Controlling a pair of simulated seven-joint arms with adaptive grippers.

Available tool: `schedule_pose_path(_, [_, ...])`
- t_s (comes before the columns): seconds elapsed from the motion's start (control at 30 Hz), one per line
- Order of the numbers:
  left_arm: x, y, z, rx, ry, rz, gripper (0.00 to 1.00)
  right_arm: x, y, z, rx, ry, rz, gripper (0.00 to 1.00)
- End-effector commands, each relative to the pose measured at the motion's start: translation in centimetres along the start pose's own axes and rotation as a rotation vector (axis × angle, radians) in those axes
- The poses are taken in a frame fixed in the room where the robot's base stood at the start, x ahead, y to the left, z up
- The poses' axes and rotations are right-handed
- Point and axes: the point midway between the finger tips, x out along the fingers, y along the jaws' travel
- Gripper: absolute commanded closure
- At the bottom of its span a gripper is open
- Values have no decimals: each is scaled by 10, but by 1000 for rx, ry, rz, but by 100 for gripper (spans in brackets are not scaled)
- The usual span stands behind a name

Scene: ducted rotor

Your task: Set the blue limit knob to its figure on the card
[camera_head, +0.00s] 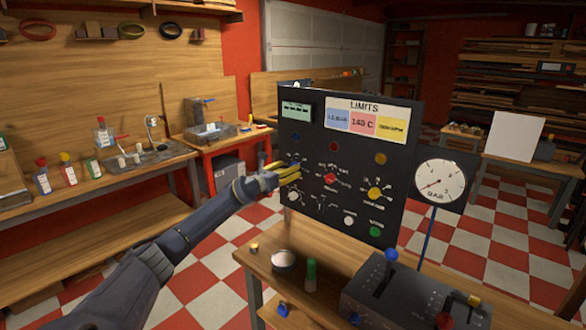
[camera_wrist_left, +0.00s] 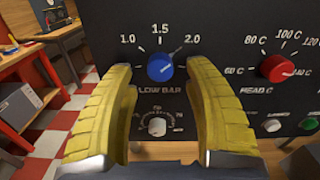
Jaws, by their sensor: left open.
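The blue limit knob (camera_wrist_left: 160,67) is on the black panel (camera_head: 330,215), above the label LOW BAR. Its scale shows 1.0, 1.5 and 2.0, and its pale mark seems to point up and right, toward 2.0. The card strip LIMITS (camera_head: 365,107) is at the panel's top; its blue card (camera_head: 338,120) has a figure too small to read surely. My left gripper (camera_head: 283,171) is at the panel's left side and hides the knob in the head view. In the left wrist view its open yellow fingers (camera_wrist_left: 162,80) stand either side of the knob, with gaps.
A red knob (camera_wrist_left: 276,68) is right of the blue one, and a small white knob (camera_wrist_left: 157,126) sits below it. A yellow knob (camera_head: 375,194) is farther right. A pressure gauge (camera_head: 440,183) stands beside the panel. A green-capped bottle (camera_head: 311,274) and a dish (camera_head: 283,260) are on the bench.

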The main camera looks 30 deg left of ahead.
Motion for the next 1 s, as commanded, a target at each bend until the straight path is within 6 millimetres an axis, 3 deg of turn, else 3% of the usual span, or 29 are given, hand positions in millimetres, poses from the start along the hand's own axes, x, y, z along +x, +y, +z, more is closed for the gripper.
schedule_pose_path(0.33, [25,0,0,-2,-1,2,48,0,0,0,0,0,0,56])
schedule_pose_path(0.87, [30,0,0,1,0,0,47,0,0,0,0,0,0,56])
schedule_pose_path(1.0, [30,0,0,1,0,0,63,0,0,0,0,0,0,56])
